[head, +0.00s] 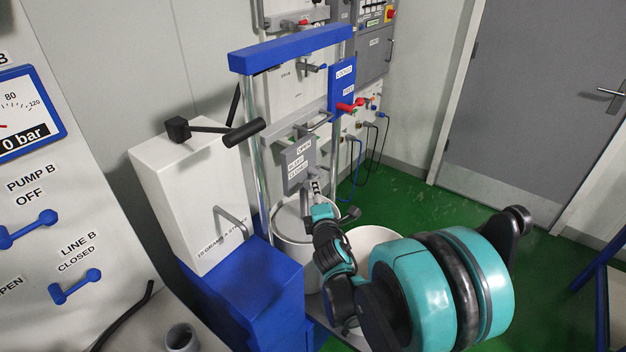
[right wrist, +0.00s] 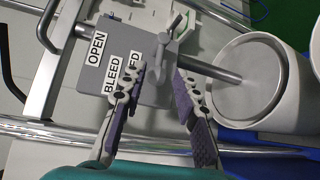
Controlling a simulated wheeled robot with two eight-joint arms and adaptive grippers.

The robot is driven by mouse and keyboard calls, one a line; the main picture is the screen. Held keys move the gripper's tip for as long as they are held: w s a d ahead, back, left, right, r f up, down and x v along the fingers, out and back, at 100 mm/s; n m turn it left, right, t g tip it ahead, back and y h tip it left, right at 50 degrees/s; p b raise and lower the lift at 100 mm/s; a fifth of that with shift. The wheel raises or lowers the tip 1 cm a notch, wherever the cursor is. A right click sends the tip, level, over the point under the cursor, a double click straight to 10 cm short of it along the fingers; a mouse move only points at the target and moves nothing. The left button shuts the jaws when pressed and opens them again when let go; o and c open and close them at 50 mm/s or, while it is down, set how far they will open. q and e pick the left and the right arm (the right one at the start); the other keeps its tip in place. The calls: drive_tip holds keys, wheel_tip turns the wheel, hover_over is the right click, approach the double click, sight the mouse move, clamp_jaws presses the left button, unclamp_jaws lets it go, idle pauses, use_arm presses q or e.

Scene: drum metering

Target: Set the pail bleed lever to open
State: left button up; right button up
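The pail bleed plate (head: 297,168) is a grey panel labelled OPEN, BLEED and CLOSED, on the frame above a white pail (head: 290,222). In the right wrist view the plate (right wrist: 84,75) shows OPEN and BLEED; the CLOSED label is partly hidden behind a fingertip. The small grey bleed lever (right wrist: 164,42) sticks out from the plate just beyond my fingertips. I cannot tell which label it points to. My right gripper (head: 317,190) is open in front of the plate, and its two fingers (right wrist: 161,76) stand apart with no visible contact with the lever. My left gripper is out of view.
A second white pail (head: 372,243) stands partly behind my right arm. A blue crossbar (head: 290,48) on metal posts and a black-handled pump lever (head: 243,132) rise beside the plate. A grey pipe (right wrist: 215,70) runs toward the pail (right wrist: 262,85). Green floor is clear toward the door.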

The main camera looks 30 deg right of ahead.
drive_tip(key=b+x, duration=0.2)
drive_tip(key=x, duration=0.5)
drive_tip(key=shift+c, duration=0.4)
clamp_jaws()
